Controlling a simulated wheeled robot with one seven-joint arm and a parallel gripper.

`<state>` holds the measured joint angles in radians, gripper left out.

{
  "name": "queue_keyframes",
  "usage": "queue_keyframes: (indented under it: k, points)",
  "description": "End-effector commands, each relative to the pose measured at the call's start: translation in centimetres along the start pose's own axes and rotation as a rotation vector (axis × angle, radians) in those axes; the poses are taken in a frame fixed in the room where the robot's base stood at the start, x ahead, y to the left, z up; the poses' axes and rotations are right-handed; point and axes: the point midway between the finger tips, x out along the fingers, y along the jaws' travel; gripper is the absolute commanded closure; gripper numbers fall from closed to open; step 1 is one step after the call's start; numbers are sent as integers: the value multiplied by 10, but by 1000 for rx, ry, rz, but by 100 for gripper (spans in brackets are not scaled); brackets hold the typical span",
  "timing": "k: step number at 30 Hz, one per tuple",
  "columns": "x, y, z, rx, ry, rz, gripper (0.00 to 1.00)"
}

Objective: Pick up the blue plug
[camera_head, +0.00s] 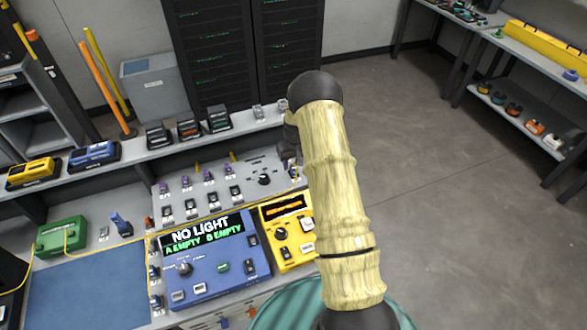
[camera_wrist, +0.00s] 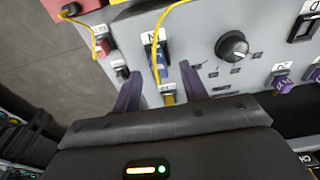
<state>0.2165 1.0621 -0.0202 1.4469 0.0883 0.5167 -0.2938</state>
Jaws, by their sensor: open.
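The blue plug (camera_wrist: 159,64) sits in a panel socket in the wrist view, with a yellow cable (camera_wrist: 167,20) curving up from near it. My gripper (camera_wrist: 159,72) is open, with one purple finger on each side of the plug in the picture. I cannot tell whether the fingertips are level with the plug or touching it. In the head view my arm hides the gripper and this part of the panel.
A black knob (camera_wrist: 231,46) is right of the plug, and a red connector (camera_wrist: 102,44) is left. A yellow piece (camera_wrist: 168,94) sits just below the plug. In the head view, a blue console (camera_head: 212,264) reading "NO LIGHT" and a yellow unit (camera_head: 287,253) stand in front.

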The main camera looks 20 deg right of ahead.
Motion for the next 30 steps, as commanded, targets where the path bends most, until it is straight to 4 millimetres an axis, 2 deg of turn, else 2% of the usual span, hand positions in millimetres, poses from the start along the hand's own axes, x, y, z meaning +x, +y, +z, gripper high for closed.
queue_keyframes:
  k: [9, 26, 30]
  points:
    - [30, 1, -1, -1, 0, 0, 56]
    - [33, 0, -1, -3, 1, -1, 56]
    - [33, 0, -1, -2, 0, 0, 84]
